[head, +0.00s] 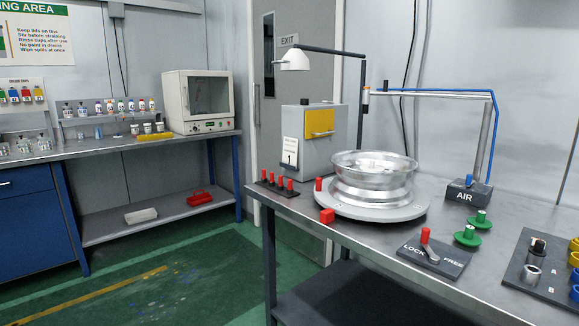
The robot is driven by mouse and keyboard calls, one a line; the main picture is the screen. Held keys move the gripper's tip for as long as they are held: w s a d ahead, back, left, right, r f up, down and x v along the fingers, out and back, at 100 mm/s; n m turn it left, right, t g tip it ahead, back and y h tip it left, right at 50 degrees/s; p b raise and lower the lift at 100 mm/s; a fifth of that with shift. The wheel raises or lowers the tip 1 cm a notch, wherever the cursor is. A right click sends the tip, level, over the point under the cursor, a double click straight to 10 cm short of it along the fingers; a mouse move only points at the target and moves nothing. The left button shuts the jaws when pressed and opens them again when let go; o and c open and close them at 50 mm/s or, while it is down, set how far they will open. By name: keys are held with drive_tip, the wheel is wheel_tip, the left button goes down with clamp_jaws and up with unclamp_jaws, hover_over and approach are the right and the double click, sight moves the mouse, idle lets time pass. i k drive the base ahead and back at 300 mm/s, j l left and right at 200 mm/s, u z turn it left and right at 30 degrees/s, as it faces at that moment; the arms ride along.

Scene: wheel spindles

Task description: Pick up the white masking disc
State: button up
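I cannot clearly make out a white masking disc in the head view. A silver wheel rim (373,184) lies flat on a round pale grey turntable (403,212) on the right bench. A small pale shape shows inside the top of the wheel, too small to tell what it is. A red peg (319,184) stands at the turntable's left edge and a red block (327,216) sits at its front. My gripper is not in view.
The steel bench (385,233) also holds a row of red pegs (276,181), a grey cabinet (314,138), a lamp (294,60), a LOCK/FREE lever plate (434,256), green knobs (468,236) and an AIR stand (468,192). Green floor (175,280) is open at left.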

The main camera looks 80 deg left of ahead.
sight(371, 168)
drive_tip(key=u, duration=2.1)
